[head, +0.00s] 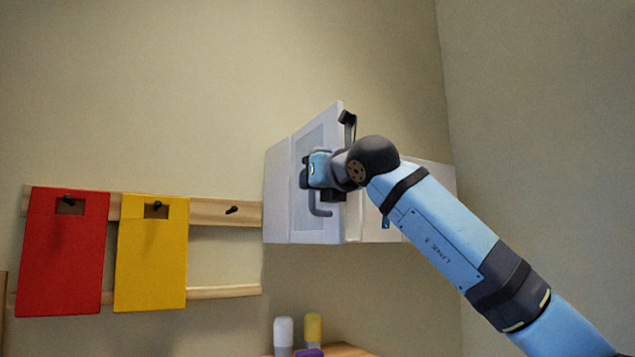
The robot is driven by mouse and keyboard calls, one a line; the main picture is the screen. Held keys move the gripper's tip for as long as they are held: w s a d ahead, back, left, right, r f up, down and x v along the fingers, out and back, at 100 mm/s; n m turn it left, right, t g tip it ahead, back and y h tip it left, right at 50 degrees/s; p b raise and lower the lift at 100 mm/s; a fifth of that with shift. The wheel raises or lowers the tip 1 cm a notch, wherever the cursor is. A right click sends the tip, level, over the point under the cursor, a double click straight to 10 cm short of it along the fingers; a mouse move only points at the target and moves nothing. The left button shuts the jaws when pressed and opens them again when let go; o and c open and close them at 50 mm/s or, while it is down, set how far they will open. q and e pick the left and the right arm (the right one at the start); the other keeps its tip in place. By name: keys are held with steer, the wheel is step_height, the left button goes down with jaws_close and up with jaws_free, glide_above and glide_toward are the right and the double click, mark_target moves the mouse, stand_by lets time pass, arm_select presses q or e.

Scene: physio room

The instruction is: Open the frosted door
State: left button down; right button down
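A white wall cabinet (277,195) hangs near the corner of the room. Its door (335,125), with a grey frosted panel (314,140), stands at an angle to the cabinet, swung out toward me. A grey bar handle (320,212) is on the door; its lower bend shows below my wrist. My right arm comes in from the lower right and crosses in front of the cabinet. My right gripper (305,171) is at the door face by the handle's upper part. Its fingers are mostly hidden, so I cannot tell whether they grip the handle. My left gripper is out of view.
A red sheet (62,255) and a yellow sheet (151,270) hang from a wooden peg rail (225,212) left of the cabinet. Below, a white-capped bottle (283,333), a yellow one (313,328) and a purple item (309,352) stand on a wooden surface (345,350).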

steer(key=shift+r, duration=0.15)
stand_by(0.3)
steer(key=c, duration=1.2)
jaws_free()
steer(key=shift+o, duration=0.2)
steer(key=b+v, duration=0.4)
steer(key=v, duration=0.9)
steer(key=shift+s+d, duration=0.2)
steer(key=shift+s, duration=0.1)
